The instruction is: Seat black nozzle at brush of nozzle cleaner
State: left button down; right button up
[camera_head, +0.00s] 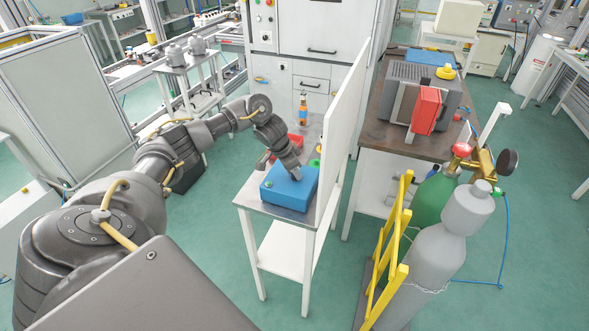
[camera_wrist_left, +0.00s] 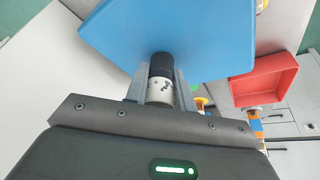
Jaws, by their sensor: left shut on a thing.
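The nozzle cleaner is probably the blue box (camera_head: 284,196) on the small white table; its blue face also shows in the left wrist view (camera_wrist_left: 190,35). I cannot make out its brush. My left gripper (camera_head: 296,177) reaches down at the box's top from the left. In the left wrist view, the left gripper (camera_wrist_left: 160,90) is shut on a short cylinder with a black end, the black nozzle (camera_wrist_left: 161,64), and a pale, dark-marked body. The black end overlaps the blue face; I cannot tell whether it touches or sits in an opening. My right gripper is out of view.
A red bin (camera_wrist_left: 268,80) is beside the blue box. A white upright panel (camera_head: 343,125) closes the table's right side. Beyond it are a yellow rack (camera_head: 390,250) and gas cylinders (camera_head: 433,255).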

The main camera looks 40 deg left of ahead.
pick_arm(q)
jog(key=c, duration=1.1)
grip_release()
jog(key=b+v, duration=0.1)
jog(key=v, duration=0.4)
jog(key=shift+r, duration=0.1)
jog(key=v, duration=0.5)
jog(key=shift+s+r, duration=0.15)
jog(key=shift+r, duration=0.15)
